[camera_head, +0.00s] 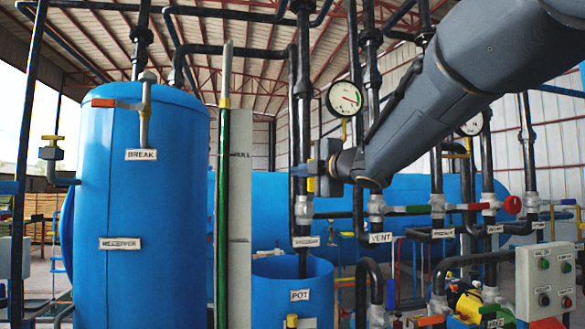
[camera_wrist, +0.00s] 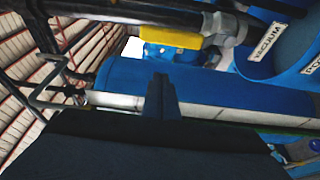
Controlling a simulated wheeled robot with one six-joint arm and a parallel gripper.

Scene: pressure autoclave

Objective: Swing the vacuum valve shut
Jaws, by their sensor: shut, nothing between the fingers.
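The VACUUM label (camera_head: 305,241) is on a dark upright pipe above the blue pot. A silver fitting (camera_head: 303,208) sits above the label, with a yellow lever (camera_head: 311,186) just above it. In the wrist view the yellow lever (camera_wrist: 170,37) lies along the dark pipe, beside its silver fitting (camera_wrist: 226,30) and the VACUUM label (camera_wrist: 267,42). My gripper (camera_head: 325,168) is near the yellow lever, partly hiding it in the head view. In the wrist view my gripper (camera_wrist: 161,85) is shut and empty, its fingertips apart in the picture from the lever.
The VENT pipe (camera_head: 376,208) with a green lever is to the right. A gauge (camera_head: 344,98) hangs above. A control box (camera_head: 548,280) stands at the lower right.

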